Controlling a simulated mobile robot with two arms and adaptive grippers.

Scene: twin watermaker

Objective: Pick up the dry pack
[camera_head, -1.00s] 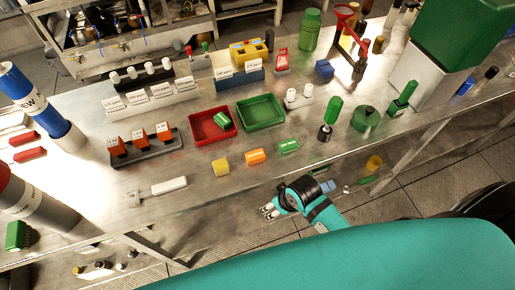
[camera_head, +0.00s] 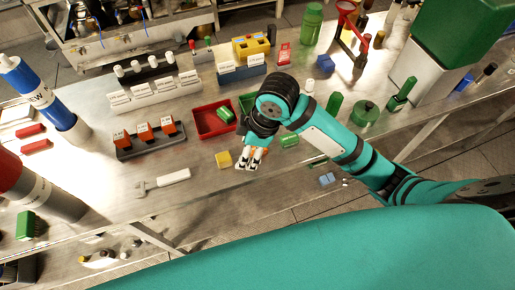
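Small packs lie along the front of the bench: a yellow block (camera_head: 223,159), an orange pack (camera_head: 265,150) and a green pack (camera_head: 290,141). Their labels are too small to read, so I cannot tell which is the dry pack. My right gripper (camera_head: 248,165) comes in from the right and points down between the yellow block and the orange pack. Its fingers look parted, with nothing seen between them. The gripper and wrist hide most of the orange pack. Another green pack (camera_head: 226,115) lies in the red tray (camera_head: 207,131). My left gripper is not in view.
A green tray (camera_head: 246,99) is partly hidden behind my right wrist. A grey rack (camera_head: 150,150) with orange items and a white-handled tool (camera_head: 172,178) are to the left. A green pot (camera_head: 366,113) stands right of the arm. The front left bench is mostly clear.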

